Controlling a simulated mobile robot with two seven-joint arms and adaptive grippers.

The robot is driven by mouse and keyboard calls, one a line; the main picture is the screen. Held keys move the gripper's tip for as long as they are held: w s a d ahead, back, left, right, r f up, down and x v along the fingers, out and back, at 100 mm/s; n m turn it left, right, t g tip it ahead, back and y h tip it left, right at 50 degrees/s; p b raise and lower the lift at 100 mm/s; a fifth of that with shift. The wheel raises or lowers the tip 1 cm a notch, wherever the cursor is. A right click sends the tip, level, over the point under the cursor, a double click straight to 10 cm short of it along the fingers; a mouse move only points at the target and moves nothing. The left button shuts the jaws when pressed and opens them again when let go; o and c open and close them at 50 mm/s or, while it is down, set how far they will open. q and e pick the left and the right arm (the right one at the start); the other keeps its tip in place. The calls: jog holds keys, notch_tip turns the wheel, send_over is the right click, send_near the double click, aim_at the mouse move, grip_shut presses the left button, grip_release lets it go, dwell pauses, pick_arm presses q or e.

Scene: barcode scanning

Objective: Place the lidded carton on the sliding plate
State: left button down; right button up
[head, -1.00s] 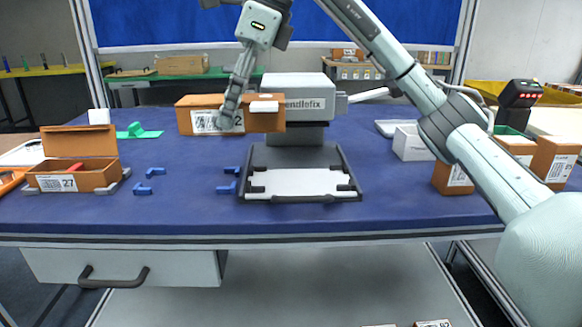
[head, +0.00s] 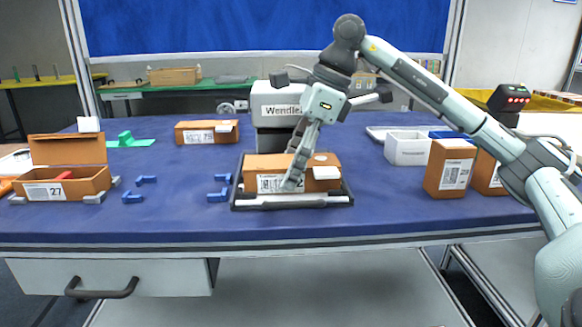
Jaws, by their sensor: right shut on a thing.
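A closed brown carton (head: 262,164) with a white front label and a white patch at its right is at the sliding plate (head: 238,200) of the Wendlefix machine (head: 272,104). It sits level, on the plate or barely above it; I cannot tell which. My right gripper (head: 292,184) comes down over the carton and is shut on it, its fingers covering part of the front. The carton hides most of the plate; the dark rim and front bar show. My left gripper is not in view.
A similar brown carton (head: 205,136) stands behind left. An open carton (head: 66,188) marked 27 is at the far left, with blue pieces (head: 219,195) between. A white bin (head: 407,148) and upright brown cartons (head: 449,168) stand right. The table front is clear.

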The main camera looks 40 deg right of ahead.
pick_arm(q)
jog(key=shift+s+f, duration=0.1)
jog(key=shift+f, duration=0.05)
pick_arm(e)
jog(key=shift+f, duration=0.1)
jog(key=o, duration=0.8)
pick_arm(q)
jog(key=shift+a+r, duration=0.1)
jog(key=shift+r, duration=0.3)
pick_arm(e)
jog(key=o, duration=0.3)
jog(key=shift+o, duration=0.2)
jog(key=shift+r, duration=0.25)
jog(key=p+v, duration=0.1)
jog(key=v, duration=0.9)
jog(key=shift+r, duration=0.35)
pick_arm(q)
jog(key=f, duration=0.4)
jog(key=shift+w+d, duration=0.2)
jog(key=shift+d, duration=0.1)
pick_arm(e)
jog(key=shift+s+d+r, duration=0.2)
jog(key=shift+r, duration=0.3)
